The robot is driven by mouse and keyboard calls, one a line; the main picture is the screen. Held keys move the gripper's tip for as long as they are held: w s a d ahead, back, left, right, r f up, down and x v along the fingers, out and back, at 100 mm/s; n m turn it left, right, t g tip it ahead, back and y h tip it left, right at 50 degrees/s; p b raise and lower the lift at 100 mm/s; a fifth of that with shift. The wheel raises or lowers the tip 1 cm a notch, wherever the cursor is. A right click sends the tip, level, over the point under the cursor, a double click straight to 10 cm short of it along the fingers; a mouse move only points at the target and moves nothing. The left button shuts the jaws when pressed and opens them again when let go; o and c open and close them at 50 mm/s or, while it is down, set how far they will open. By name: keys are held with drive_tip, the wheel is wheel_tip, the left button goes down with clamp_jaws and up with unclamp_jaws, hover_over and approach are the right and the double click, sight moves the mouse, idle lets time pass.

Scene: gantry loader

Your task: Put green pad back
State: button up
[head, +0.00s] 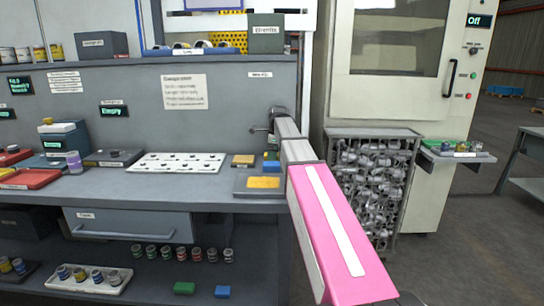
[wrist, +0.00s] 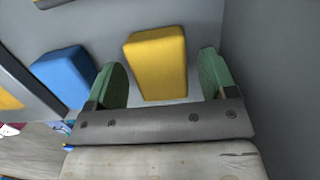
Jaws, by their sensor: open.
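A green pad (head: 184,288) lies on the lower shelf under the bench, beside a blue block, in the head view. My gripper (wrist: 160,82) is open, with a green-faced finger on each side in the wrist view. A yellow block (wrist: 157,62) shows between the fingers, with gaps on both sides; I cannot tell whether it is at fingertip depth. A blue block (wrist: 65,76) lies just left of the left finger. No separate green pad shows in the wrist view. In the head view my arm hides most of the gripper area.
A grey tray with a yellow inset (head: 263,183) lies at the bench's right front. A white perforated tray (head: 177,163) lies to its left. A wire cage of metal parts (head: 368,190) stands right of the bench. A grey wall borders the wrist view's right side.

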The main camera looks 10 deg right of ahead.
wheel_tip(320, 180, up, 12)
drive_tip(key=d, duration=0.1)
drive_tip(key=shift+s+d+f, duration=0.2)
drive_tip(key=shift+d+f, duration=0.05)
drive_tip(key=shift+d, duration=0.1)
drive_tip(key=shift+d, duration=0.1)
